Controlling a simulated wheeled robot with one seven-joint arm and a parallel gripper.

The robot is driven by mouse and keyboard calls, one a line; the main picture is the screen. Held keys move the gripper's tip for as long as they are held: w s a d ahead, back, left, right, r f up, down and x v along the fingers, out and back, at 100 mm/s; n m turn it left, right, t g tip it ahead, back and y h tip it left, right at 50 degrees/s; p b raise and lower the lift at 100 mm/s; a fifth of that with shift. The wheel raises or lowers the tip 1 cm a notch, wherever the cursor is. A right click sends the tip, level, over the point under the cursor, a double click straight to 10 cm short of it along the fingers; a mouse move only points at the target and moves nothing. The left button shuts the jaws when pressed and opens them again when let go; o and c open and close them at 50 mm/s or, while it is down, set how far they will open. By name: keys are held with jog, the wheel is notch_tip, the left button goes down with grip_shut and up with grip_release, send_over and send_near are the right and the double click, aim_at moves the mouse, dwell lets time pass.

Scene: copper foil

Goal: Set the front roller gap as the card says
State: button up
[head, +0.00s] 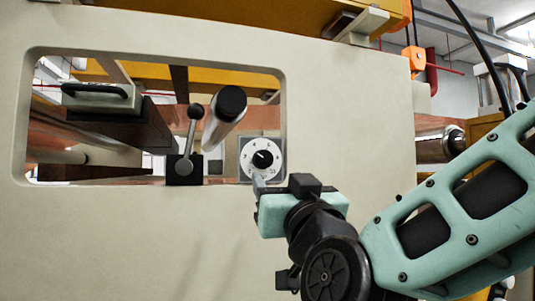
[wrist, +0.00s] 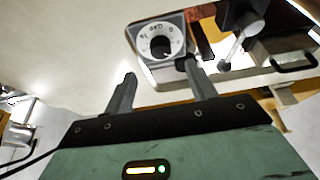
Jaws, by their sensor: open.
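A round white dial (head: 248,164) with a black centre knob (head: 263,158) sits on a grey square plate at the lower right of the panel opening. In the wrist view the dial (wrist: 146,42) and its knob (wrist: 160,46) lie just beyond the fingers. Marks on its rim are too small to read surely. My gripper (head: 272,183) is open and empty, just below the dial in the head view. In the wrist view my gripper (wrist: 159,70) has its fingers apart, the right one overlapping the dial plate's lower corner. I cannot make out a card.
A lever with a ball knob (head: 195,111) on a black block (head: 184,171) stands left of the dial. A pale cylinder with a black end (head: 231,102) slants above it. A black handle (head: 95,88) is at far left. The pale panel (head: 130,235) surrounds the opening.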

aim_at(265, 162)
jog(key=p+x, duration=0.3)
jog(key=x, duration=0.5)
jog(key=shift+w+a+r, duration=0.1)
jog(key=shift+w+r, duration=0.05)
jog(key=shift+w, duration=0.15)
jog(key=c, duration=1)
